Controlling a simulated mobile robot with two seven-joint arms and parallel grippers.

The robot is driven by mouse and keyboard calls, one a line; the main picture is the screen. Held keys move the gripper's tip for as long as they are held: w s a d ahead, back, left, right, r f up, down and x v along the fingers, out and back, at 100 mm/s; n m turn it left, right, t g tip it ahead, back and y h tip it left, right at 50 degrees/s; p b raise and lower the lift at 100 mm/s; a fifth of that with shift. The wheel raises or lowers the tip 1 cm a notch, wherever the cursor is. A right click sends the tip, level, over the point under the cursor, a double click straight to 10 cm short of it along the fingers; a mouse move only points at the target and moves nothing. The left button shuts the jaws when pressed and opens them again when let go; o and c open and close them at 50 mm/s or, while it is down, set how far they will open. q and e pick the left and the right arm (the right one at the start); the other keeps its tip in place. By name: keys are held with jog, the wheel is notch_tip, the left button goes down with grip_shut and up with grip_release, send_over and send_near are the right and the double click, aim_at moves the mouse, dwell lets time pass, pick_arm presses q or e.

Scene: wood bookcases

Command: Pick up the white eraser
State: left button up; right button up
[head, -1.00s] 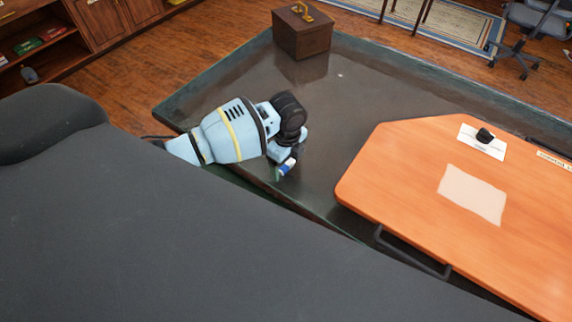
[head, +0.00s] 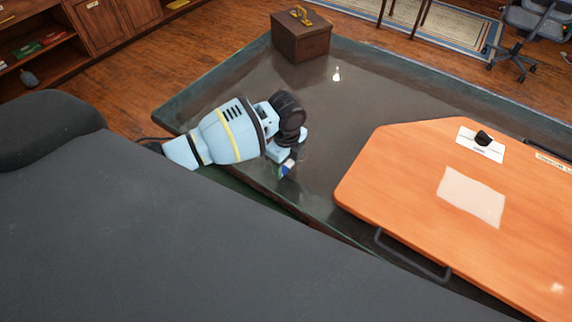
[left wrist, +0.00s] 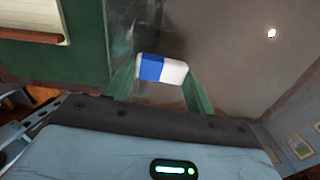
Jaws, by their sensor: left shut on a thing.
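The white eraser with a blue band (left wrist: 174,71) sits between the two green fingers of my left gripper (left wrist: 160,80) in the left wrist view. The fingers are shut on its two ends. In the head view the eraser (head: 286,169) shows small at the tip of my left gripper (head: 285,165), over the near edge of the dark, shiny table (head: 240,95). I cannot tell whether the eraser still touches the table top. My right gripper is in neither view.
An orange board (head: 400,180) with a white sheet (head: 472,196) and a card holding a dark object (head: 482,140) lies to the right. A brown box with a yellow handle (head: 302,38) stands at the back. The table between them is clear.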

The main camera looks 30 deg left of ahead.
pick_arm(q)
notch_tip(320, 180, up, 3)
jog(key=shift+w+f, duration=0.1)
jog(key=shift+f, duration=0.05)
jog(key=s+a, duration=0.3)
jog(key=s, duration=0.4)
jog(key=s+a+r+p, duration=0.1)
jog(key=s+a, duration=0.2)
jog(key=s, duration=0.5)
jog(key=shift+a, duration=0.2)
jog(key=shift+w, duration=0.1)
jog(key=o, duration=0.4)
jog(key=c, duration=0.3)
